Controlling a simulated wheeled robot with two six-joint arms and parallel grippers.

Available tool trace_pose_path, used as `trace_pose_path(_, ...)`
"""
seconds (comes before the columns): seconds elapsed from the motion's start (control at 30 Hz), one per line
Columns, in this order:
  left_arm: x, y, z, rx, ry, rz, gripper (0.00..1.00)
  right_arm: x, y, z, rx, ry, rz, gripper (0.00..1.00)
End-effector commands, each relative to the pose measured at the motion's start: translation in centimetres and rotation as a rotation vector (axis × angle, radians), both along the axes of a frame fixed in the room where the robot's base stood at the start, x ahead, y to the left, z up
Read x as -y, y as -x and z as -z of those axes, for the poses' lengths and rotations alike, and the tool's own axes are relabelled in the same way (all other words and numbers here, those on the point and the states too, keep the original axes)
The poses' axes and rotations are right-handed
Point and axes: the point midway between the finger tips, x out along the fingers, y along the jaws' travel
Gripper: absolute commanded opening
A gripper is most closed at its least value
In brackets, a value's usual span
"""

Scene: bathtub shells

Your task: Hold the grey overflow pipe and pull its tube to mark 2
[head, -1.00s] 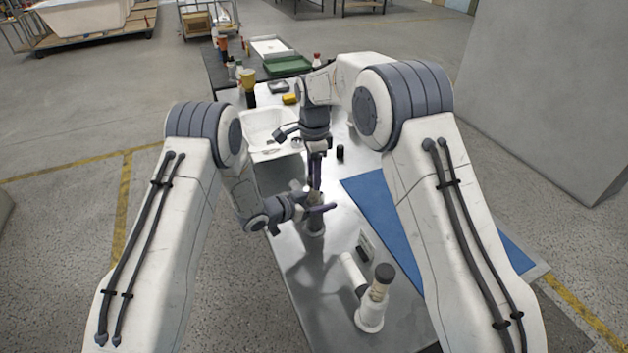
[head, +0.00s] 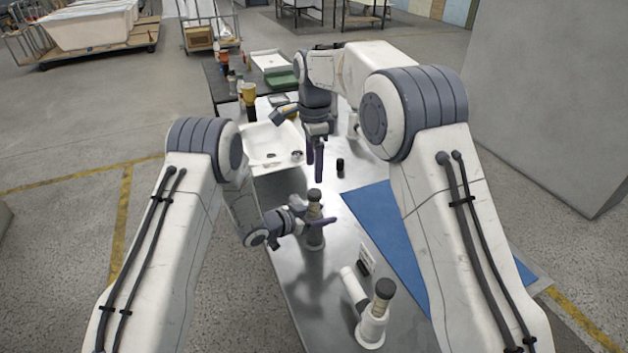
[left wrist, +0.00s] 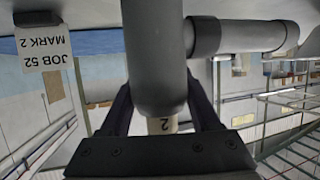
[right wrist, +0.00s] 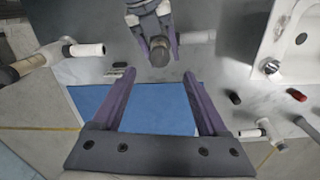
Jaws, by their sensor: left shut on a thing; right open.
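The grey overflow pipe (head: 315,239) stands upright on the metal bench, a tan tube (head: 315,211) with a dark cap (head: 315,195) rising from its top. My left gripper (head: 318,223) is shut around the pipe. In the left wrist view the grey body (left wrist: 155,55) and its side branch show, with a "2" on the pale tube (left wrist: 163,126) at the body's edge. A card (left wrist: 43,48) reads "JOB 52 MARK 2". My right gripper (head: 319,172) is open and empty above the pipe; in the right wrist view its fingers (right wrist: 157,76) are spread, apart from the cap (right wrist: 160,54).
A white pipe (head: 371,329) with a dark cap stands at the bench's near end, by a small card (head: 367,258). A blue mat (head: 385,228) lies to the right. A white tub shell (head: 262,150) and a black cylinder (head: 340,166) are farther back.

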Motion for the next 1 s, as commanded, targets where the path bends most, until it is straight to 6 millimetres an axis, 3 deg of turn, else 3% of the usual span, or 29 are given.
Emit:
trace_pose_path(0.1,0.0,0.0,0.0,0.001,0.001,0.0,0.0,0.0,-0.1,-2.2,0.003,-0.001,0.0,0.77)
trace_pose_path(0.3,0.0,0.0,0.0,0.001,0.001,0.0,0.0,0.0,0.0,-3.9,0.0,0.0,0.0,0.77)
trace_pose_path(0.7,0.0,0.0,0.0,0.001,0.0,0.0,0.0,0.0,0.0,-4.2,0.0,0.0,0.0,0.77)
trace_pose_path(0.73,0.0,0.0,0.0,0.001,0.0,0.0,0.71,0.0,0.0,-4.2,0.0,0.0,0.0,0.77)
trace_pose_path(0.8,0.0,0.0,0.0,0.001,0.0,0.0,0.97,0.0,0.0,-4.2,0.0,0.0,0.0,0.77)
trace_pose_path(1.0,0.0,0.0,0.0,0.001,0.001,0.0,0.98,0.0,0.0,-4.1,0.0,0.0,0.0,0.77)
